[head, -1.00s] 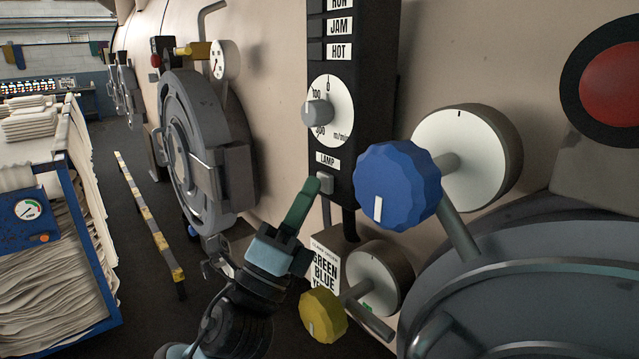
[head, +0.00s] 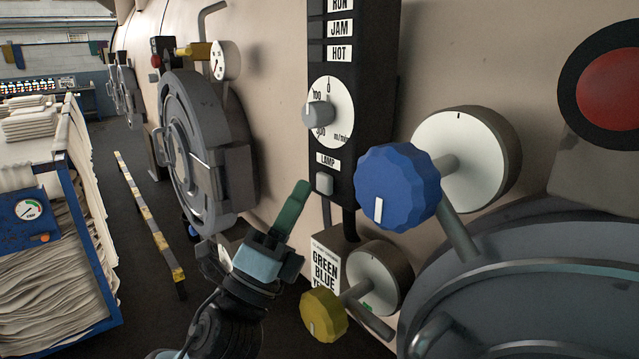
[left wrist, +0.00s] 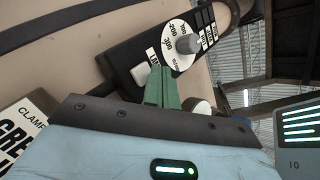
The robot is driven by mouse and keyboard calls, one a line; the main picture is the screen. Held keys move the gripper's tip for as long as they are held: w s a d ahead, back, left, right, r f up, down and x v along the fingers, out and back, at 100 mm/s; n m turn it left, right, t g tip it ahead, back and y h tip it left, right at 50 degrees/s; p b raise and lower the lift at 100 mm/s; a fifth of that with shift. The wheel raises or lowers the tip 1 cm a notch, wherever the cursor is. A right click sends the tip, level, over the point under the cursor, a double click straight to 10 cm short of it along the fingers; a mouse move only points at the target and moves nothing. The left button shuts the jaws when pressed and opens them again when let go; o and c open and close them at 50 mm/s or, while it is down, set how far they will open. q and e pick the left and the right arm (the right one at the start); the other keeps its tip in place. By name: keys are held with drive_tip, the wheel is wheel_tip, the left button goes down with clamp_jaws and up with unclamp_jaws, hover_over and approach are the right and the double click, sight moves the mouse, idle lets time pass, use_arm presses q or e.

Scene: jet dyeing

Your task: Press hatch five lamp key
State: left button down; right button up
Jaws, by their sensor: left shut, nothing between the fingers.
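The lamp key (head: 324,183) is a small pale grey square button under the LAMP label, low on a black control panel (head: 347,150). My left gripper (head: 301,187) has its green fingers closed together and empty. In the head view its tips are just left of the key, with a small gap between. In the left wrist view the lamp key (left wrist: 140,74) shows to the left of the green fingers (left wrist: 160,85), and the panel lies beyond them. My right gripper is not in view.
A blue knob (head: 397,187) on a white dial stands right of the panel, and a yellow knob (head: 323,314) sits below. A round grey hatch (head: 200,150) is at left. A blue trolley (head: 95,240) with folded cloth stands further left.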

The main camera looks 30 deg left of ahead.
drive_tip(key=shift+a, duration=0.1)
use_arm(q)
drive_tip(key=s+a+p, duration=0.1)
drive_tip(key=s+a, duration=0.1)
drive_tip(key=s, duration=0.3)
drive_tip(key=shift+s+a, duration=0.15)
drive_tip(key=shift+s, duration=0.15)
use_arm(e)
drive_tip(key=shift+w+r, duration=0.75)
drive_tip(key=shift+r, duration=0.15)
use_arm(q)
drive_tip(key=shift+f, duration=0.1)
